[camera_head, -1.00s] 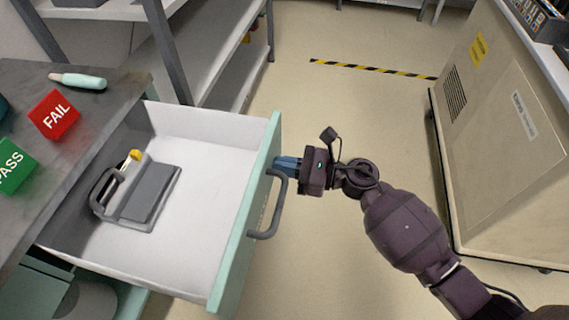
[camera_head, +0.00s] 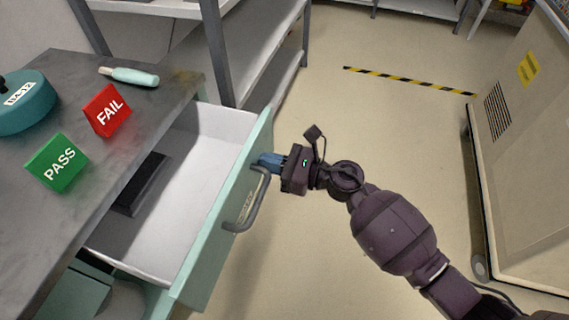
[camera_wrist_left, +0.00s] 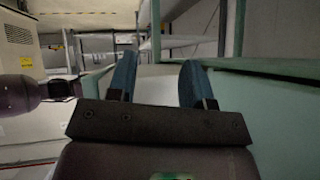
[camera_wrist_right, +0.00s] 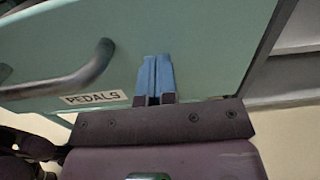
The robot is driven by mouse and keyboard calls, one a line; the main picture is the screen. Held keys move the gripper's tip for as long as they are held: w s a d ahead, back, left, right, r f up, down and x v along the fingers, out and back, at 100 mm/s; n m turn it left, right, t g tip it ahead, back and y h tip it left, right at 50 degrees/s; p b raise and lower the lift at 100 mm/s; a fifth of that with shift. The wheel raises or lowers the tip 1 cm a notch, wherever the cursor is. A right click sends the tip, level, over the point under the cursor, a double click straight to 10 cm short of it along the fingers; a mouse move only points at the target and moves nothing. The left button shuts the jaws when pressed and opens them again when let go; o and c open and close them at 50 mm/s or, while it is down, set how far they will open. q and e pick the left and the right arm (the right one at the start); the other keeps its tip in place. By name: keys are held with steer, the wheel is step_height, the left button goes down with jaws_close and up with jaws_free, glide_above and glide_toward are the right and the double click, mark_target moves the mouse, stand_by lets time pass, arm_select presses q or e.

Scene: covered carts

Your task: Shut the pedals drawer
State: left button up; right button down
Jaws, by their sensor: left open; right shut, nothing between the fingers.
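The pedals drawer (camera_head: 222,228) is pale green with a white inside, and stands partly open under the grey worktop. Its grey bar handle (camera_head: 252,205) is on the front. In the right wrist view its front (camera_wrist_right: 205,45) carries a "PEDALS" label (camera_wrist_right: 95,98) beside the handle (camera_wrist_right: 75,80). My right gripper (camera_head: 262,160) is shut and empty, its blue fingertips against or very near the drawer front, beside the handle's far end. A dark grey object (camera_head: 140,185) lies inside, partly hidden by the worktop. My left gripper (camera_wrist_left: 155,80) is open and empty, beside pale green surfaces in its wrist view.
Shelving (camera_head: 215,50) stands behind. A beige cabinet (camera_head: 525,150) is right; floor between is clear.

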steer(key=b, duration=0.3)
glide_above(196, 159)
steer(key=shift+s+d+f, duration=0.1)
steer(key=shift+d+f, duration=0.05)
steer(key=shift+d, duration=0.25)
steer(key=shift+a, duration=0.25)
arm_select(q)
steer(key=shift+w+f+t, duration=0.2)
steer(key=shift+t, duration=0.2)
arm_select(e)
steer(key=shift+a+r, duration=0.15)
steer(key=shift+r, duration=0.15)
